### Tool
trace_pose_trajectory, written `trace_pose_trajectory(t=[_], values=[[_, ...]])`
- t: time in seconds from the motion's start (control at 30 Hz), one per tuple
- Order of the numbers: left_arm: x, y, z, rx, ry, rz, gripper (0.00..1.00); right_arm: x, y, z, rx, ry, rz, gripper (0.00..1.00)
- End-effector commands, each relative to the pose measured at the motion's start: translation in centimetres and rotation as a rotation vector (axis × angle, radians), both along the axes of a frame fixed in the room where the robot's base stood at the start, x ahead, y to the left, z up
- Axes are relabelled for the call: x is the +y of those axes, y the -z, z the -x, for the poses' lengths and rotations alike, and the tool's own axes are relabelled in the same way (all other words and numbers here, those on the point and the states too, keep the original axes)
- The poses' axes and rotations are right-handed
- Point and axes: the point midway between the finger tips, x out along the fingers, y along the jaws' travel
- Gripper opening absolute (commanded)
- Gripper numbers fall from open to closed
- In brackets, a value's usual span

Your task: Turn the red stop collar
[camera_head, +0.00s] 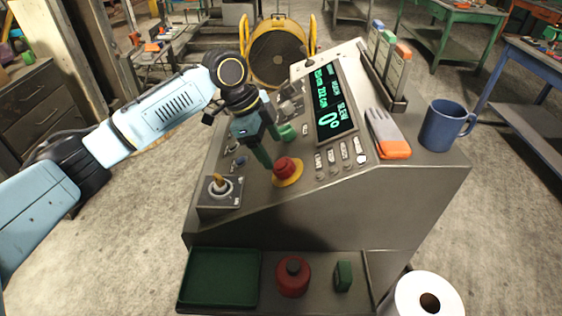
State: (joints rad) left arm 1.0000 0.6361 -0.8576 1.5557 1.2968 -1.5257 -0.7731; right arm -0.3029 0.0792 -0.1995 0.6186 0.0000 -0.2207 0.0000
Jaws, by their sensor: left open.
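The red stop collar (286,168) is a red knob on a round yellow base. It sits on the sloped grey console panel. My left gripper (268,152) comes in from the left above the panel and points down, just above and to the left of the red collar. It is open and holds nothing. Its dark green fingers appear close to the collar but apart from it; the exact gap is hard to judge. My right gripper does not show.
A joystick box (220,190) stands at the panel's left. A green button (287,132) and a lit display (333,102) lie behind the collar. A glove (386,135) and a blue mug (444,126) are at the right. The lower shelf holds a green tray (186,292) and a red canister (293,278).

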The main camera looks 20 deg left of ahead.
Motion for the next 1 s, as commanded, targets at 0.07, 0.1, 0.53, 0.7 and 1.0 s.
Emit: trace_pose_trajectory(t=[0.07, 0.1, 0.53, 0.7, 1.0], values=[[-0.7, 1.6, -0.2, 0.003, 0.0, -0.001, 0.7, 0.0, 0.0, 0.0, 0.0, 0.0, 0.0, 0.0], [-1.0, 2.3, -0.3, 0.003, 0.001, 0.0, 0.7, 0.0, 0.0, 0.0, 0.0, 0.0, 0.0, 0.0], [-2.3, 5.8, -0.9, -0.002, -0.001, -0.001, 0.7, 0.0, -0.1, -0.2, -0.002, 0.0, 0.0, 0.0], [-2.3, 5.8, -0.9, -0.001, 0.0, -0.001, 0.7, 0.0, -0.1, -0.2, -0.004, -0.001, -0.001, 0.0], [-2.3, 5.8, -0.8, -0.001, 0.0, -0.001, 0.36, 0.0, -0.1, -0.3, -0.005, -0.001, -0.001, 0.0]])
